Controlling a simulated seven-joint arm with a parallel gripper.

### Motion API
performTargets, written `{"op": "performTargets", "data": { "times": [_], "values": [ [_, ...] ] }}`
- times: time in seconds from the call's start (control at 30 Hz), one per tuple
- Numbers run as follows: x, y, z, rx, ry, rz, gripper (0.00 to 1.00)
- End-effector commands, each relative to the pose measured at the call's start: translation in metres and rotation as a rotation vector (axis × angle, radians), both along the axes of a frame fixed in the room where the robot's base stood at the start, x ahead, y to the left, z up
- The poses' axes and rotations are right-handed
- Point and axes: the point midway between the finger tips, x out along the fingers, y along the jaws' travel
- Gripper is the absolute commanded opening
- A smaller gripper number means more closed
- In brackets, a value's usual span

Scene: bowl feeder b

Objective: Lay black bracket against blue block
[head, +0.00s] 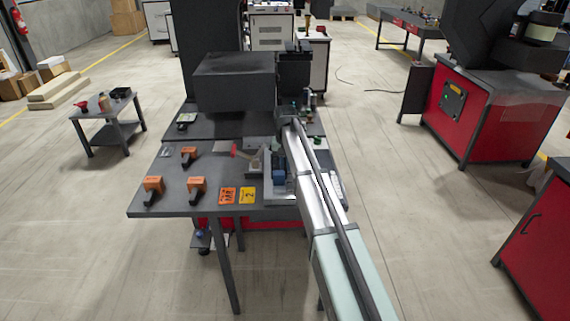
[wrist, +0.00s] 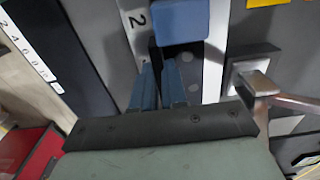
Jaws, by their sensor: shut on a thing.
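The blue block (wrist: 180,22) is at the top of the wrist view, over a pale metal fixture. In the head view a blue part (head: 278,168) shows on the fixture beside my arm. My gripper (wrist: 159,72) has two blue fingers just below the block in the wrist view. They are close together, shut on a narrow dark piece, which I take to be the black bracket (wrist: 155,54). Most of the piece is hidden by the fingers. I cannot tell whether it touches the block. My arm hides the fingertips in the head view.
A metal lever or clamp (wrist: 255,80) stands to the right. In the head view, orange-topped tools (head: 153,188) and orange and yellow cards (head: 228,196) lie left on the dark table (head: 175,208). A dark machine (head: 234,80) stands behind.

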Motion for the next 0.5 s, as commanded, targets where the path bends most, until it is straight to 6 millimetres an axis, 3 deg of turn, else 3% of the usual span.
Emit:
{"op": "performTargets", "data": {
  "times": [0.27,0.3,0.5],
  "values": [
    [-0.0022,0.0001,0.0002,0.0,0.0,0.0,0.0],
    [-0.0022,0.0001,0.0002,0.0,0.0,0.0,0.14],
    [-0.0021,0.0001,0.0001,0.0,0.0,0.0,0.33]
  ]
}}
